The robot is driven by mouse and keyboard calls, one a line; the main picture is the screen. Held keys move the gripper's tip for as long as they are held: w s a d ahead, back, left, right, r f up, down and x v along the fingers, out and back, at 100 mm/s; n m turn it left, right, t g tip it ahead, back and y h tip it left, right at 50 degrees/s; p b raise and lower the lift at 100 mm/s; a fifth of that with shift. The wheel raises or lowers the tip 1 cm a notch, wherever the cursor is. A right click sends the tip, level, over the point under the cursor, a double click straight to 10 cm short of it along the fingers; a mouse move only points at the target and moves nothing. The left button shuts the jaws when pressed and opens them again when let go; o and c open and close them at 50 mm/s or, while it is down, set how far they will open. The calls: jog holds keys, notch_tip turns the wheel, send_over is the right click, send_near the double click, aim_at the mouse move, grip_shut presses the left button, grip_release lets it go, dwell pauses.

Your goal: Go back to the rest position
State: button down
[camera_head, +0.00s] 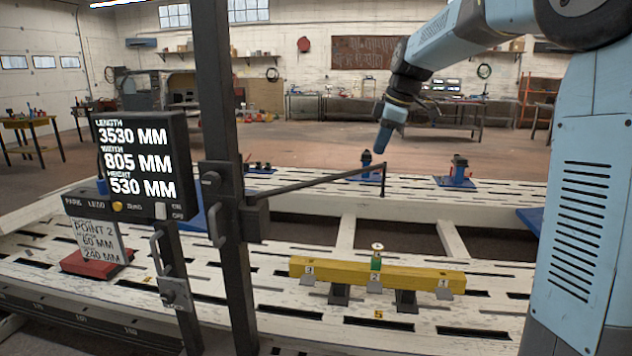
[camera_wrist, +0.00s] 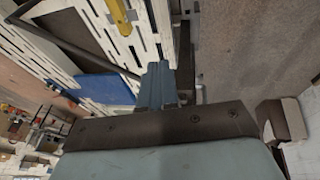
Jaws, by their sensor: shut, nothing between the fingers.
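My gripper (camera_head: 382,139) hangs from the end of my blue arm in the head view, pointing down in the air above the far part of the white slotted bench (camera_head: 470,215). Its blue fingers are together and hold nothing. In the wrist view the shut fingers (camera_wrist: 157,88) show at the middle, with the slotted bench (camera_wrist: 112,35) beyond them.
The dark upright post (camera_head: 228,120) carries a display (camera_head: 138,155) reading 3530, 805 and 530 MM. A yellow beam (camera_head: 380,272) lies on supports on the near bench. A red-based sign (camera_head: 92,262) stands left. Blue clamps (camera_head: 455,178) stand on the far rail. Air above the bench's right is open.

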jog(key=s+d+f+m+t+h, duration=0.1)
jog(key=s+m, duration=0.4)
jog(key=s, duration=0.6)
jog(key=s+d+f+m+t+h, duration=0.1)
jog(key=s+d+f+m, duration=0.3)
jog(key=s, duration=0.8)
jog(key=s+d+f+m+t, duration=0.1)
jog(key=s+d+f+m, duration=0.1)
jog(key=s+m, duration=0.5)
jog(key=shift+s+d+f+h, duration=0.2)
jog(key=shift+s+h, duration=0.2)
jog(key=shift+s, duration=1.8)
jog(key=c, duration=1.9)
grip_release()
